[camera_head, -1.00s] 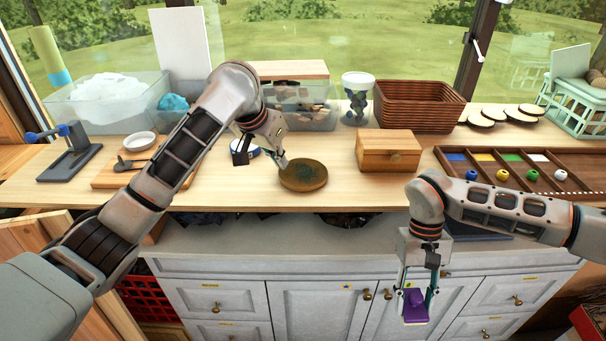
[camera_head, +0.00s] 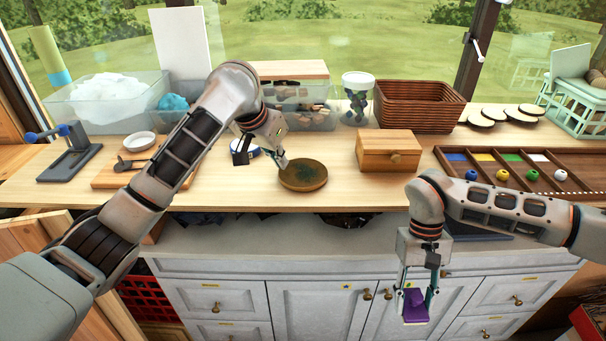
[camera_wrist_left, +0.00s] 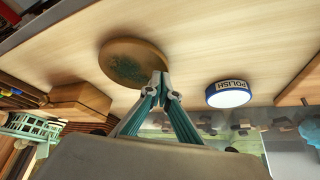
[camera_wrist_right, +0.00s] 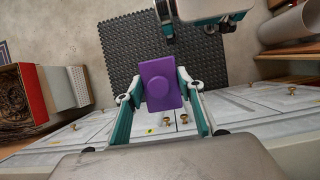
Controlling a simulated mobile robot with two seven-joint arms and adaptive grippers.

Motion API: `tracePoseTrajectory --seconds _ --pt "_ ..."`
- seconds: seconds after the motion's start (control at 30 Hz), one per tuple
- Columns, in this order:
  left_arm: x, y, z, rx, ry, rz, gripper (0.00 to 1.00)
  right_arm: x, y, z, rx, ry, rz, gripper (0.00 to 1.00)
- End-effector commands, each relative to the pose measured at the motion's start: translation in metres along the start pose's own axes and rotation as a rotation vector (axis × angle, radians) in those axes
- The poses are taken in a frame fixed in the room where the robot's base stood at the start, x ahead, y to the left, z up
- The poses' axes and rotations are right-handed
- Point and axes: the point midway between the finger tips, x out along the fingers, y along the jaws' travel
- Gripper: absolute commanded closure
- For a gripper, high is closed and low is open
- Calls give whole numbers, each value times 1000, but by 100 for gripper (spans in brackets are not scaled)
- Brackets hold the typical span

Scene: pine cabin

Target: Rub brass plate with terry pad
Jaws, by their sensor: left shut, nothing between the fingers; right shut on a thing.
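The brass plate (camera_head: 303,175) is a round brownish disc with a greenish tarnished patch, flat on the worktop near its front edge. My left gripper (camera_head: 284,163) is shut and empty, its tips at the plate's left rim; the left wrist view also shows the plate (camera_wrist_left: 134,63) beside the fingertips (camera_wrist_left: 160,82). Whether the tips press on it I cannot tell. My right gripper (camera_head: 418,292) is shut on the purple terry pad (camera_head: 415,308), held in front of the cabinet below worktop height. The right wrist view shows the pad (camera_wrist_right: 160,85) between both fingers.
A polish tin (camera_wrist_left: 228,94) stands near the plate, partly behind my left gripper in the head view. A wooden box (camera_head: 388,152) is to the plate's right, and a sectioned tray (camera_head: 520,172) with coloured balls further right. Worktop between plate and box is clear.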

Motion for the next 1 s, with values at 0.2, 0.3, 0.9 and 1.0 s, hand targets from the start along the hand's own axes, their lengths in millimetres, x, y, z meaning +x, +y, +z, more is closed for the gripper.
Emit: tracePoseTrajectory --seconds 0.2,0.3,0.9,1.0 --pt "0 0 0 0 0 0 100 0 0 0 0 0 0 80" --pt "1 0 1 0 0 0 100 0 0 0 0 0 0 80" --pt "10 0 6 0 0 0 100 0 0 0 0 0 0 80" --pt "8 0 4 0 0 0 100 0 0 0 0 0 0 80"
